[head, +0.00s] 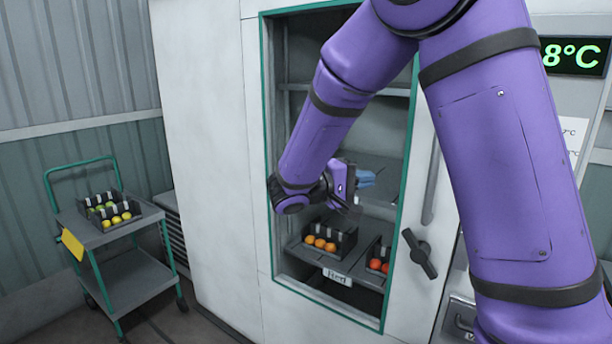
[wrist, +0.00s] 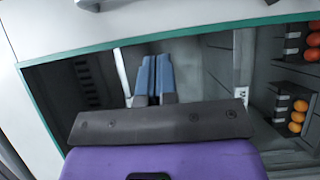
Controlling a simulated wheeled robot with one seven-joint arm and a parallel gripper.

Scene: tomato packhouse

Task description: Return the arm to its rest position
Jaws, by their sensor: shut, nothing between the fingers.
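My purple arm reaches from the right of the head view toward the open front of a white cabinet (head: 205,150) with a green-edged opening. My gripper (head: 366,179) has blue fingers and is at the opening, above the lower shelf. In the wrist view the two blue fingers of my gripper (wrist: 154,75) lie side by side, shut, with nothing between them. On the lower shelf, below my gripper, stands a dark crate (head: 345,243) of orange tomatoes (head: 320,243). My arm hides part of the cabinet's inside.
A black handle (head: 419,254) sits right of the opening.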

